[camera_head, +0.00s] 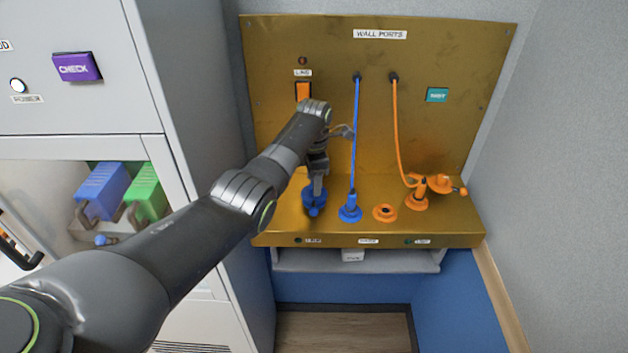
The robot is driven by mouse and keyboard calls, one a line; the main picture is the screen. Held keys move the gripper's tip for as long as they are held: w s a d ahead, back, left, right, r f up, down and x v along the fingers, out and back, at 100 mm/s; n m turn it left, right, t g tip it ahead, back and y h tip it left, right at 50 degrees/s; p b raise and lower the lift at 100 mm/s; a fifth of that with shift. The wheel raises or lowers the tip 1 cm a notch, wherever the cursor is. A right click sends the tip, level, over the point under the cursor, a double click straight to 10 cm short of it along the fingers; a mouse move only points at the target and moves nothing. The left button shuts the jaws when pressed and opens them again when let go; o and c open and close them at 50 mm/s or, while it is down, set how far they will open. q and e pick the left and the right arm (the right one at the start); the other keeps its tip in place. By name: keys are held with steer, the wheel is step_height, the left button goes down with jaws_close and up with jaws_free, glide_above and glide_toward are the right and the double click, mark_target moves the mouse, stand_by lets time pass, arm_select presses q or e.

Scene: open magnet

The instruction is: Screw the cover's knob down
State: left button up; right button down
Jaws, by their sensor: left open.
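A blue cover with a knob (314,204) sits at the left of the brass shelf (462,225). My left gripper (317,180) points down just above this blue part, open; its fingers partly hide the knob, and I cannot tell whether they touch it. An orange cover (440,184) with a knob at its right end stands tilted up beside the orange plug (417,200) at the right. My right gripper is not in view.
A blue plug (350,208) with an upright blue cable (356,140) stands close to the right of my left gripper. An open orange port (385,212) lies between the plugs. A grey cabinet (185,90) flanks the panel on the left.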

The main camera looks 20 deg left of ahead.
arm_select(q)
steer(key=shift+w+f, duration=0.15)
steer(key=shift+f, duration=0.85)
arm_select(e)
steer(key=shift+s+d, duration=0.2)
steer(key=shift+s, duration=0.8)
arm_select(q)
steer(key=shift+c, duration=0.4)
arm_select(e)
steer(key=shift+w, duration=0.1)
arm_select(q)
steer(key=c, duration=0.9)
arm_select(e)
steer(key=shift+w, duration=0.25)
